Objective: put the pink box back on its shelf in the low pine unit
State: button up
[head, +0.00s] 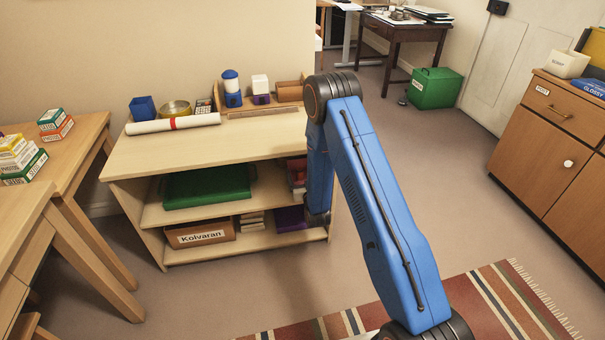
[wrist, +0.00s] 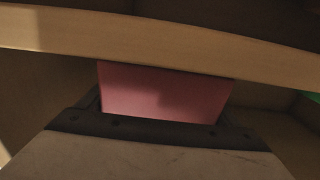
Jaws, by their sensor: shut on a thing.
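The pink box (wrist: 165,92) shows in the wrist view as a flat pink face, partly in shadow. My gripper (wrist: 162,112) is shut on it. The box's far edge meets a pale wooden board (wrist: 160,38) of the unit in the picture; whether they touch I cannot tell. The low pine unit (head: 215,146) stands left of centre in the head view. My blue arm reaches down at its right end and hides my gripper there. Reddish things show on the middle shelf beside my arm; I cannot tell whether one is the pink box.
The bottom shelf holds a brown box labelled Kolvaran (head: 200,233) and a purple thing (head: 291,219). A rolled paper (head: 172,123) lies on top. A striped rug (head: 480,308) lies on open floor at right.

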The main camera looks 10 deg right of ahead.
jog(key=shift+f, duration=0.55)
jog(key=o, duration=1.1)
jog(key=shift+s, duration=0.15)
jog(key=s, duration=1.7)
